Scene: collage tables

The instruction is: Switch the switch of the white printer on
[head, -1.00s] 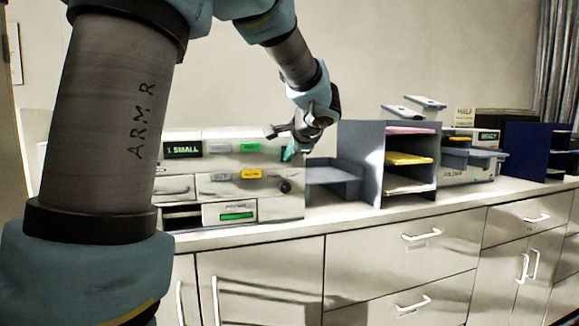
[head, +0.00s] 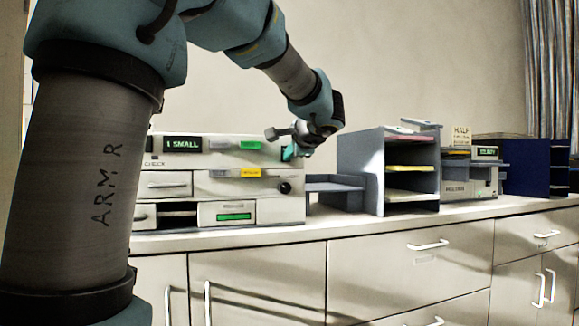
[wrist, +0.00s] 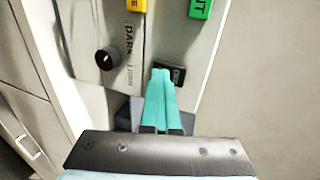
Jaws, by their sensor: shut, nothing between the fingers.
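The white printer (head: 228,183) stands on the counter at the left in the head view. Its front has a display reading "1 SMALL", green and yellow labelled buttons, and a black knob (head: 285,188). My gripper (head: 288,153) is at the printer's upper right corner. In the wrist view the teal fingers (wrist: 162,77) are shut and empty. Their tips are at the left edge of a small black switch (wrist: 176,74) on the printer's face and partly cover it. I cannot tell whether they touch it, or its setting. The dark-light knob (wrist: 107,60) is to the left.
A low grey tray (head: 338,188) and a grey paper sorter (head: 374,172) stand right of the printer. Another machine (head: 482,182) and a dark blue sorter (head: 525,168) are farther right. The cabinet front (head: 400,262) has handles below the counter.

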